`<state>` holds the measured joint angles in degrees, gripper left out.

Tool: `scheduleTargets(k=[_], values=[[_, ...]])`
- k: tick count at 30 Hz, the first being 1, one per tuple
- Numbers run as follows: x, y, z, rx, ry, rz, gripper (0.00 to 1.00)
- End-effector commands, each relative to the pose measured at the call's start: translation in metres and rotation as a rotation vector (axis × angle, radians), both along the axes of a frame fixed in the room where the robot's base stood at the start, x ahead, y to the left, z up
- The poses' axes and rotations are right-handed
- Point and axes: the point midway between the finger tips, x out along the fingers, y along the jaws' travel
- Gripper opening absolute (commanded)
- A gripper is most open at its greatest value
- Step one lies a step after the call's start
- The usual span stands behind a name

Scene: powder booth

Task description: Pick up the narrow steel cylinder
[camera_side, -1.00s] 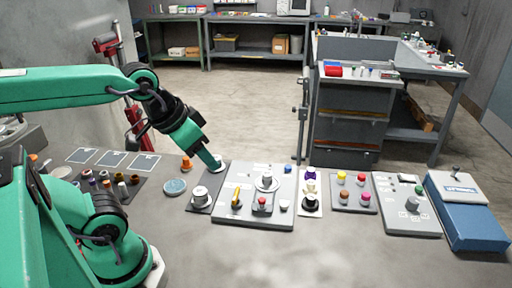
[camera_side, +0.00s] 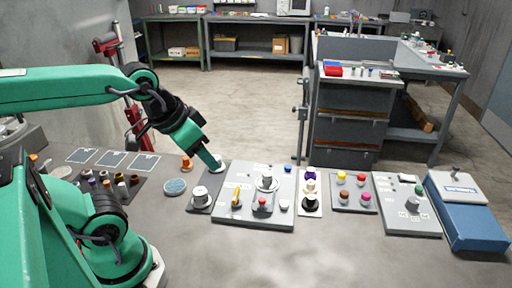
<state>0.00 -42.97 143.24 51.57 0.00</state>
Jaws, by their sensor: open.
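My gripper (camera_side: 216,165) points down at the far end of a dark plate (camera_side: 211,207), its tip beside a pale round piece (camera_side: 219,158). The gap between its fingers is too small to see, and its tip partly hides that piece. A short steel cylinder (camera_side: 200,191) stands upright on a round base on the same plate, in front of the gripper and apart from it. Another silvery cylinder (camera_side: 267,179) stands on a white disc on the grey panel to the right. I cannot tell for certain which one is the narrow steel cylinder.
An orange piece (camera_side: 186,162) and a round teal dish (camera_side: 175,187) are left of the gripper. The grey panel (camera_side: 250,217) carries a yellow lever and a red button. Boards with coloured knobs (camera_side: 354,193) and a blue box (camera_side: 467,211) are further right. The front of the table is clear.

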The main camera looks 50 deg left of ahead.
Motion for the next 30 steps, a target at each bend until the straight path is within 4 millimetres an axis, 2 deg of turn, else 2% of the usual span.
scheduleTargets(k=[11,17,23,30], values=[[0.0,0.0,0.0,0.0,0.001,0.0,0.55],[0.008,0.002,0.002,0.003,0.019,0.001,0.55],[0.03,0.006,0.003,0.008,0.065,0.004,0.55],[0.068,0.014,0.0,0.016,0.141,0.006,0.55]])
